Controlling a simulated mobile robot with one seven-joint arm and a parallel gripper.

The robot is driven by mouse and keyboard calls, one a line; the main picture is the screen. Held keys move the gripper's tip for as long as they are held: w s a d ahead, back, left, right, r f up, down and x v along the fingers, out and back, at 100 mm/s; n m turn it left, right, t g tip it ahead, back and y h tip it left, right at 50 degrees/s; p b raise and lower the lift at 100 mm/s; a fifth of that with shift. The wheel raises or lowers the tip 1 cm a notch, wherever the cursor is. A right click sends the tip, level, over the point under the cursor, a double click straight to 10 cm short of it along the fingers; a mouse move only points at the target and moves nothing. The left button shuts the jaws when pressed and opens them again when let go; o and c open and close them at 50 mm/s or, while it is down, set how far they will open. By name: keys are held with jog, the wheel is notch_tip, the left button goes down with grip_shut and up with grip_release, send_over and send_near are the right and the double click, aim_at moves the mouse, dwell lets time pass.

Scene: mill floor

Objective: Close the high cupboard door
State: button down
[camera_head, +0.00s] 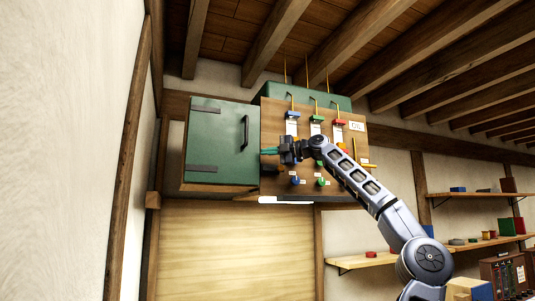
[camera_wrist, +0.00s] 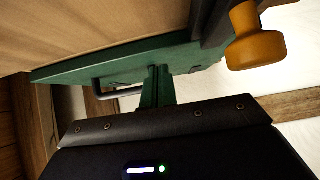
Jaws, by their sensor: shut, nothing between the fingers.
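The high cupboard door (camera_head: 222,140) is a green panel with dark strap hinges at its left and a black upright handle (camera_head: 244,132) near its right edge. It hangs high on the wall, left of a wooden panel with pegs. How far it stands open is hard to tell. My gripper (camera_head: 269,151) is shut and empty, its teal fingers pointing left near the door's right edge. In the wrist view the fingers (camera_wrist: 156,88) overlap the green door (camera_wrist: 90,70), and the handle (camera_wrist: 118,93) shows left of them. Contact cannot be told.
The wooden panel (camera_head: 272,125) carries several coloured pegs and labels; my wrist is close in front of it. An orange knob (camera_wrist: 256,40) sits near my fingers in the wrist view. Shelves (camera_head: 470,194) with small items are at the right, and beams (camera_head: 440,70) run overhead.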

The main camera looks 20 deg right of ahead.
jog(key=d, duration=0.9)
jog(key=shift+d, duration=0.25)
jog(key=shift+s, duration=0.15)
